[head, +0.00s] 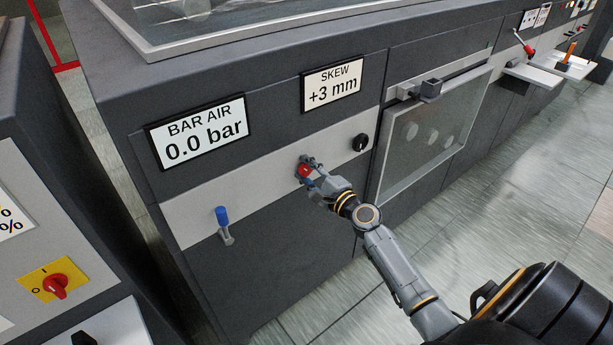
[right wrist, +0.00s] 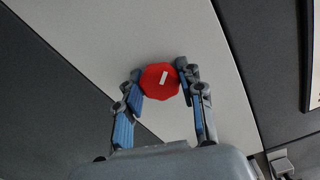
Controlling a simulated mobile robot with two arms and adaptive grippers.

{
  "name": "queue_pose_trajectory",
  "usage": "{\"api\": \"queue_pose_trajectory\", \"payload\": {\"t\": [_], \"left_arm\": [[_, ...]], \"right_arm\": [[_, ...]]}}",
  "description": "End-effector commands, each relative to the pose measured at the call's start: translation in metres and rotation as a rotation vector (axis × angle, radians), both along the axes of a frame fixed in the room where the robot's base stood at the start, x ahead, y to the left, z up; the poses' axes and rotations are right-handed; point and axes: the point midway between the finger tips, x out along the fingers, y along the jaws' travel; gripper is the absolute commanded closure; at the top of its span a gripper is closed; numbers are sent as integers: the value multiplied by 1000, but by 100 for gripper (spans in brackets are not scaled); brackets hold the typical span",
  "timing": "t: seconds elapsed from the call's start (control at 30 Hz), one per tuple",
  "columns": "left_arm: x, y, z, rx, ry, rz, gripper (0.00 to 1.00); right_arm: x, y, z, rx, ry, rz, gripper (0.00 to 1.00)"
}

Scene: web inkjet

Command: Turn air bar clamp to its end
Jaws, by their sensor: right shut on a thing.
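The air bar clamp appears to be the red knob (head: 304,170) on the light grey strip of the dark machine, between the blue-handled lever and a black knob. It also shows in the right wrist view as a red lobed knob (right wrist: 160,80) with a white mark, tilted a little off the picture's vertical. My right gripper (head: 309,172) is shut on this red knob, with one finger on each side of it. The BAR AIR display (head: 205,134) reads 0.0 bar. My left gripper is not in view.
A blue-handled lever (head: 222,222) is left of the red knob, and a black knob (head: 360,142) is right of it. The SKEW display (head: 333,84) reads +3 mm. A glazed door (head: 432,135) is further right. Open floor lies in front.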

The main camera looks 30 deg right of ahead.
Motion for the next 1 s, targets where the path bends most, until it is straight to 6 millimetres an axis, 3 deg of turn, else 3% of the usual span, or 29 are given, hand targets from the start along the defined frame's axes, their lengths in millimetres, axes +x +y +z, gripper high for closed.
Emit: {"api": "queue_pose_trajectory", "payload": {"t": [0.5,1.0], "left_arm": [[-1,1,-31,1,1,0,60],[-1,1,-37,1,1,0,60]], "right_arm": [[0,0,-3,-495,-37,2,94],[0,0,-2,-967,-74,3,94]]}}
